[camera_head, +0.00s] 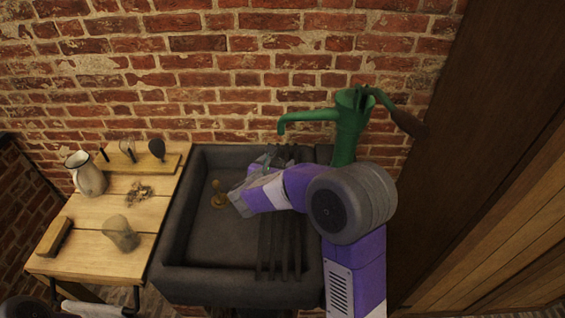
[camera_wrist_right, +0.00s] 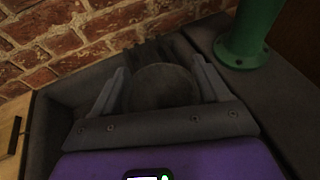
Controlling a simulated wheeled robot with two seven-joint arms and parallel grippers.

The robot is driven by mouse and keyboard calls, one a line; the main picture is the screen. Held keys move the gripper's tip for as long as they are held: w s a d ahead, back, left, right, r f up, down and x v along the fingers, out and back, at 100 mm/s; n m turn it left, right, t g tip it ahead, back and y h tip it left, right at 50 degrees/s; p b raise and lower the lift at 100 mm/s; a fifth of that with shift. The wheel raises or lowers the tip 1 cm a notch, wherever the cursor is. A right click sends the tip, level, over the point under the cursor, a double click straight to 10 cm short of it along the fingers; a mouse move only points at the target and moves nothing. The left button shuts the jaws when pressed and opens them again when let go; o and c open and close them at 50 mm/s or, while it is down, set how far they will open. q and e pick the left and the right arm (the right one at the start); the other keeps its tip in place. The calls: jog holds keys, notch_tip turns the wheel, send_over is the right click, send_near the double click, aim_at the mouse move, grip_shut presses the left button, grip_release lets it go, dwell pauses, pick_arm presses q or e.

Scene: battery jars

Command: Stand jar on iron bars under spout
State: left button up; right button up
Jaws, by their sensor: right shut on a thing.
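The green pump's spout (camera_head: 282,128) hangs over the dark stone sink (camera_head: 170,232). Dark iron bars (camera_head: 278,255) run from front to back across the sink's right part; they also show behind the gripper in the right wrist view (camera_wrist_right: 150,51). My right gripper (camera_head: 268,160) is low over the bars' far part, near below the spout. In the right wrist view its two fingers (camera_wrist_right: 160,78) are shut on a round, greyish glass jar (camera_wrist_right: 160,90). In the head view the gripper mostly hides this jar, so I cannot tell whether it touches the bars. My left gripper is not in view.
A wooden table (camera_head: 85,258) on the left carries another glass jar (camera_head: 122,236), a white jug (camera_head: 86,173), a brush (camera_head: 53,237) and a rack (camera_head: 140,163). A brass plug (camera_head: 219,198) is in the sink. The green pump (camera_head: 349,130) stands at right.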

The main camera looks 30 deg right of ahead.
jog(key=f+b+x, duration=0.1)
jog(key=b+x, duration=0.1)
jog(key=x, duration=0.5)
jog(key=shift+a, duration=0.25)
jog(key=shift+s, duration=0.1)
jog(key=shift+f, duration=0.25)
jog(key=o, duration=1.1)
jog(key=shift+r, duration=0.1)
jog(key=shift+o, duration=0.2)
